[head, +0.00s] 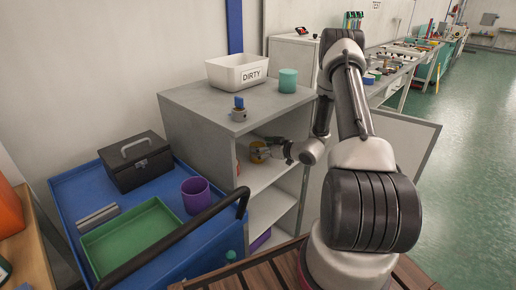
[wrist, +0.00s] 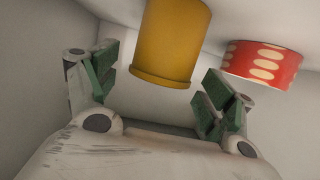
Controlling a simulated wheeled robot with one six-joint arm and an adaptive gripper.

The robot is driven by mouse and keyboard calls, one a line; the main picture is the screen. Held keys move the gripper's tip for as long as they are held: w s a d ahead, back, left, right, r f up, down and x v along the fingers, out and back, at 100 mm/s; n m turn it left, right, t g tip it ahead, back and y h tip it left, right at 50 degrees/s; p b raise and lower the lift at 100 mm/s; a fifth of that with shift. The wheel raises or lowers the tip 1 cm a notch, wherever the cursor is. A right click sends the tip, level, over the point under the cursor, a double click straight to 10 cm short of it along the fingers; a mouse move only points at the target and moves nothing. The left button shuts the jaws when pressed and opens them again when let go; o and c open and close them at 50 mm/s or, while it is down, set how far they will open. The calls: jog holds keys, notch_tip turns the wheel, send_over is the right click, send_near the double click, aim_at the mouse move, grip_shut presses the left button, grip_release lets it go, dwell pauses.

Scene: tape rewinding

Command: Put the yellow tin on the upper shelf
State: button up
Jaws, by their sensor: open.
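The yellow tin (head: 257,153) is inside the grey cabinet's top compartment, over the upper shelf (head: 262,176). It seems to stand on that shelf, though its base is not clearly seen. In the wrist view the yellow tin (wrist: 172,45) lies between and ahead of my gripper's green-padded fingers, with a gap visible on each side. My gripper (head: 276,149) reaches into the compartment from the right and is open. It also shows in the wrist view (wrist: 160,78).
A red tin with cream spots (wrist: 262,65) is close beside the right finger. The cabinet top carries a white DIRTY bin (head: 237,72), a teal cup (head: 288,80) and a small blue-topped object (head: 239,110). A blue cart (head: 75,195) stands left. The open cabinet door (head: 405,140) is right.

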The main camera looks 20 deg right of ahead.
jog(key=v, duration=0.9)
jog(key=shift+s+r, duration=0.15)
jog(key=shift+s, duration=0.05)
